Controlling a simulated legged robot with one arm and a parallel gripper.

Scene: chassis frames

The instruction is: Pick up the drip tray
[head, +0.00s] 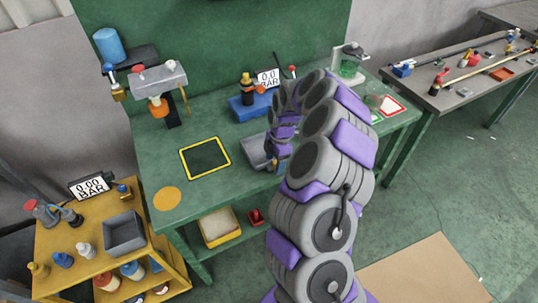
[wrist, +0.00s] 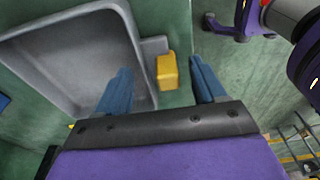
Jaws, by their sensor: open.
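The drip tray appears to be the grey open tray (head: 256,151) on the green bench, partly hidden by my arm in the head view. In the wrist view the grey tray (wrist: 70,55) fills the left side and looks empty. A yellow block (wrist: 167,71) is at its right end, on a short grey tab. My gripper (wrist: 162,66) is open, with one blue finger over the tray's end and the other to the right of the yellow block. The block shows between the fingers; I cannot tell how far below them it is.
A yellow-framed dark square (head: 205,157) lies left of the tray. A blue block with a fitting (head: 248,105) stands behind it. A yellow cart (head: 105,265) holds another grey bin (head: 123,233). A second bench (head: 460,85) stands right.

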